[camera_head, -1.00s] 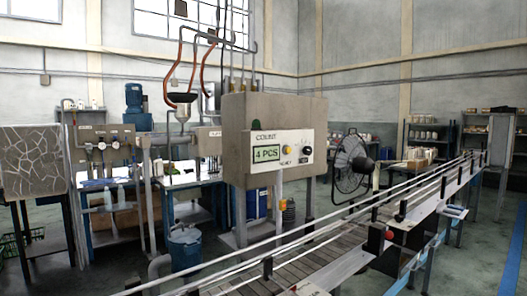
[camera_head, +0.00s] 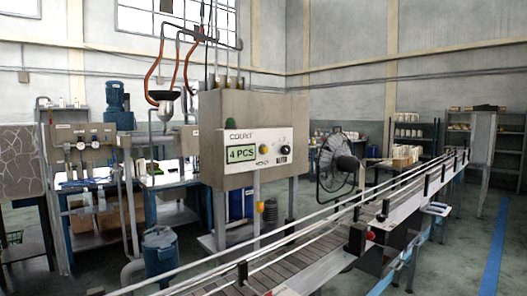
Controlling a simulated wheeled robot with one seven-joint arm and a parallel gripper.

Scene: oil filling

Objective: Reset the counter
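The counter is a large beige box (camera_head: 217,108) on legs beside the conveyor, a little left of the middle of the view. Its white front panel is marked COUNT and has a green display (camera_head: 243,153) that reads "4 PCS". To the right of the display are a small yellowish button (camera_head: 264,150) and a black round knob (camera_head: 285,150) with small lettering under it. My gripper is not in view.
A conveyor (camera_head: 290,263) with rails runs from the front to the back right, in front of the counter. A red button (camera_head: 370,236) sits on its near side. A blue drum (camera_head: 160,250) stands at left and a black fan (camera_head: 338,168) behind the belt. Open floor lies at right.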

